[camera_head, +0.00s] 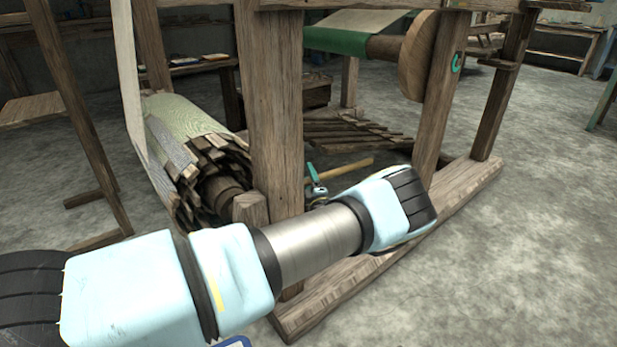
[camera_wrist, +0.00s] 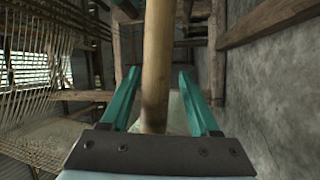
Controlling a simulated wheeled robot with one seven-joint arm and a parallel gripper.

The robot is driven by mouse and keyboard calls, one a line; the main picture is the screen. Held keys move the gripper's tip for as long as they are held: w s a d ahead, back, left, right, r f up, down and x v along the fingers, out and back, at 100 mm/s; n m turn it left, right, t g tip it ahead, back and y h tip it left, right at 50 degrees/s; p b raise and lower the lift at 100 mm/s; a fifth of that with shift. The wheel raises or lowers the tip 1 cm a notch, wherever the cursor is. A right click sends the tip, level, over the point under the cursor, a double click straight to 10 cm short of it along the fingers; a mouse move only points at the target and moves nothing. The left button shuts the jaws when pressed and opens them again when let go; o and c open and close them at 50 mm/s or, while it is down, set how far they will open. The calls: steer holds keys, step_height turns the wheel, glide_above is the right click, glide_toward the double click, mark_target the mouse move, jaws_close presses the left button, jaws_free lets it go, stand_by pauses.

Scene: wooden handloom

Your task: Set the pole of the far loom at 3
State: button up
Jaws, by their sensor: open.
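In the wrist view, a smooth light-brown pole (camera_wrist: 156,55) runs from the top edge down between the two teal fingers of my gripper (camera_wrist: 157,74). The fingers stand apart, with gaps on both sides of the pole. In the head view, a light wooden pole (camera_head: 347,169) shows low inside the wooden loom (camera_head: 272,90), beside the teal fingertips of my gripper (camera_head: 313,176). My arm hides much of the gripper there. I see no readable number marks on or near the pole.
A slatted roller with cloth (camera_head: 185,125) lies left of the loom's front post. A base beam (camera_head: 340,290) runs along the floor below my arm. The concrete floor (camera_head: 540,230) right is clear.

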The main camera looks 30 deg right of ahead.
steer(key=p+v, duration=0.3)
steer(key=v, duration=0.8)
stand_by(0.4)
